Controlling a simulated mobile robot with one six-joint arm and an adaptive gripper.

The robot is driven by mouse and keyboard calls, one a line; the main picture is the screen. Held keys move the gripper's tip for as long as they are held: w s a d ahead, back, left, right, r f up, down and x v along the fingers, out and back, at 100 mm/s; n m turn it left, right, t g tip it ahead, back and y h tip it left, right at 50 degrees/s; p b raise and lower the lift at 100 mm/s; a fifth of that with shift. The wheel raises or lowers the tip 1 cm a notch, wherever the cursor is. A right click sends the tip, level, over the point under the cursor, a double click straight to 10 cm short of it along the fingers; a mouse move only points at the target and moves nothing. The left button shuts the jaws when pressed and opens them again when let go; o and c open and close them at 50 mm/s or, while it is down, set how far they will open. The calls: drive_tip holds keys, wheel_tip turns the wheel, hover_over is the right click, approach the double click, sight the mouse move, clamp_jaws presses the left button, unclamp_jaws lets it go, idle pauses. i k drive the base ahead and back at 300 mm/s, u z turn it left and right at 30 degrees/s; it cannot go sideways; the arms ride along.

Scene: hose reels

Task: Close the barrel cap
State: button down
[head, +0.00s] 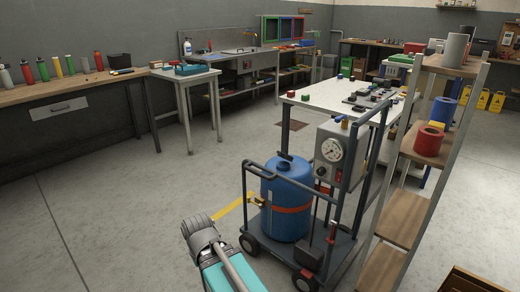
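A blue barrel (287,208) with an orange band stands upright on a wheeled cart (262,249) in the lower middle of the head view. A small dark fitting (285,156) shows at the top of the barrel; it may be the cap, but it is too small to tell whether it is open or closed. A grey and teal part, which seems to be my arm, reaches in from the bottom edge, left of and in front of the cart. It looks apart from the barrel. No gripper fingers can be made out.
The cart's dark rails surround the barrel. A grey box with a round gauge (332,150) stands just right of it. A wooden shelf rack (402,218) is close on the right. A white-topped table (310,92) is behind. The floor at left is clear.

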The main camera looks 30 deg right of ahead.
sight(285, 157)
drive_tip(key=z, duration=0.15)
drive_tip(key=i, duration=0.85)
drive_tip(key=z, duration=0.6)
